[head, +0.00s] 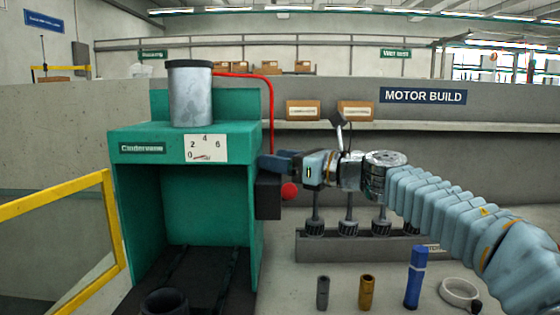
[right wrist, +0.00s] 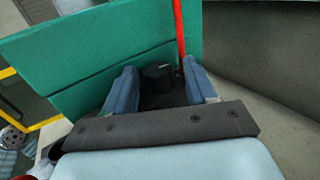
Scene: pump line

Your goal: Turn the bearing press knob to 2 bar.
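The green bearing press (head: 135,137) stands at left in the head view, with a metal cylinder (head: 190,95) on top. Its white gauge plate (head: 206,149) reads 0, 2, 4, 6; the small needle lies low, near the 0 side, but its exact reading is too small to tell. My right gripper (head: 275,163) is at the press's right side, above a dark box (head: 267,197) with a red ball (head: 289,191). In the right wrist view a dark round knob (right wrist: 158,72) with a pale mark sits between the open fingers; contact is not clear. My left gripper is out of view.
A red hose (head: 271,110) runs down beside the knob. A grey rack (head: 360,248) with several dark parts is right of the press. Small cylinders, a blue bottle (head: 416,278) and a white ring (head: 459,292) stand in front. A yellow rail (head: 60,203) is at left.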

